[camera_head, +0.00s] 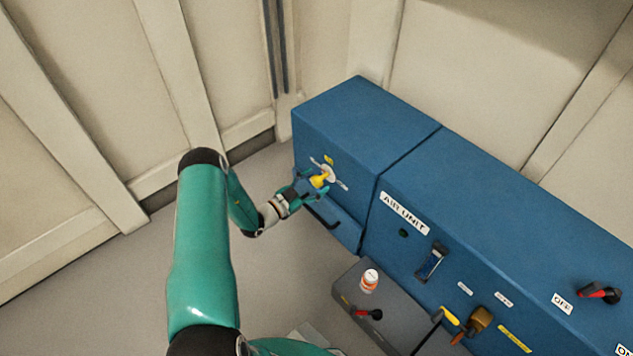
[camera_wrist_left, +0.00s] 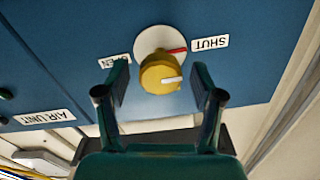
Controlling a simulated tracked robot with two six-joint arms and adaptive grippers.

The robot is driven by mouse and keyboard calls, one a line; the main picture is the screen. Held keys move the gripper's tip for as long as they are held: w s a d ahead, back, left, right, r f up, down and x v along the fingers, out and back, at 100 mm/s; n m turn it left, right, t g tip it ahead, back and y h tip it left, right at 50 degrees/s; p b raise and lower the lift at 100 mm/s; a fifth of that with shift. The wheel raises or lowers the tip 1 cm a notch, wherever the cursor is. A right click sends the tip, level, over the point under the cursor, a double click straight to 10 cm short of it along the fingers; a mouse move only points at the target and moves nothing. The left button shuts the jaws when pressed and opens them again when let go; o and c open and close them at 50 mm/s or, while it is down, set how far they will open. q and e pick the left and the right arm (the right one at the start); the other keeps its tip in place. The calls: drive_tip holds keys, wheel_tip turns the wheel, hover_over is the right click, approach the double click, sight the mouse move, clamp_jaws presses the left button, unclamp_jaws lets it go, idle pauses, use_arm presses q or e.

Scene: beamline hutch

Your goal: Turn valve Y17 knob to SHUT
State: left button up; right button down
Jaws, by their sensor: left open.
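A yellow knob (camera_head: 320,181) sits on the front of the left blue cabinet; it also shows in the left wrist view (camera_wrist_left: 158,75). Behind it is a round white plate (camera_wrist_left: 160,42) with a red line on its right side, towards the SHUT label (camera_wrist_left: 209,43). The OPEN label (camera_wrist_left: 114,61) is on the left, partly hidden by a finger. Both labels appear upside down there. A white mark on the knob lies at its right side. My left gripper (camera_head: 312,185) is open, its fingers on either side of the knob with gaps visible (camera_wrist_left: 160,78). My right gripper is out of view.
The blue AIR UNIT cabinet (camera_head: 480,220) adjoins on the right, with a switch (camera_head: 431,262), a red-tipped handle (camera_head: 600,292) and a yellow lever (camera_head: 450,316). Floor at left is clear.

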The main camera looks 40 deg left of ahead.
use_arm(q)
drive_tip(key=s, duration=1.1)
drive_tip(key=shift+a, duration=0.45)
